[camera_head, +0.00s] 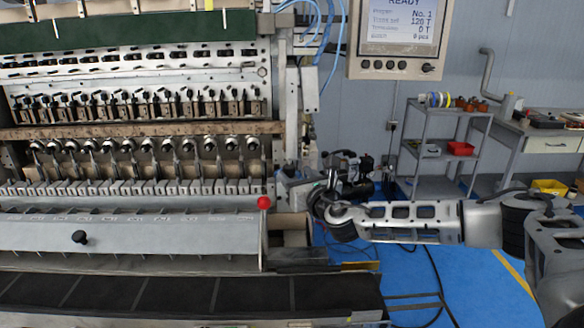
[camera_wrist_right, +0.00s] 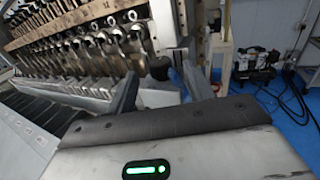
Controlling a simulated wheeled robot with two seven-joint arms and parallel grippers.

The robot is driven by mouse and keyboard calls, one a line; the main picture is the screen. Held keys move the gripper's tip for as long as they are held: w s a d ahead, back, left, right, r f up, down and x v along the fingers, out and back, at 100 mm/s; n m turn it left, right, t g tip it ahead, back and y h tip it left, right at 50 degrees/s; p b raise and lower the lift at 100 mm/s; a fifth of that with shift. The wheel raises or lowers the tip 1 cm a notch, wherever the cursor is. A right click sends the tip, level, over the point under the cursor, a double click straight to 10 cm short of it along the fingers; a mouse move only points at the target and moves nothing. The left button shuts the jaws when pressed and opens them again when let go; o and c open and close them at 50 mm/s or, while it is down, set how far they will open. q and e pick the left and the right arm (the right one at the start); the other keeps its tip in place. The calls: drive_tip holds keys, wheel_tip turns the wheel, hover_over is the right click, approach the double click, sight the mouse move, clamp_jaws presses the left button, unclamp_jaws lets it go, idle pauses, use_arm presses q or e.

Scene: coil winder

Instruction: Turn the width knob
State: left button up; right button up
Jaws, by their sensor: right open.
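A dark round knob (camera_wrist_right: 160,68), which looks like the width knob, shows in the right wrist view at the machine's right end, between and beyond my finger ends. I cannot make it out in the head view. My right gripper (camera_wrist_right: 158,80) is open, with one finger on each side of the knob in the picture; I see no contact. In the head view my right gripper (camera_head: 288,178) is beside the machine's right end, small and partly hidden by my wrist. My left gripper is not in view.
The coil winder (camera_head: 140,130) fills the left. A red ball-topped lever (camera_head: 264,203) stands close to my right gripper. A black knob (camera_head: 80,238) is on the front panel. A display (camera_head: 400,35) hangs above.

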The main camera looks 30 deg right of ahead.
sight(292, 171)
drive_tip(key=shift+w+d, duration=0.2)
drive_tip(key=shift+w, duration=1.45)
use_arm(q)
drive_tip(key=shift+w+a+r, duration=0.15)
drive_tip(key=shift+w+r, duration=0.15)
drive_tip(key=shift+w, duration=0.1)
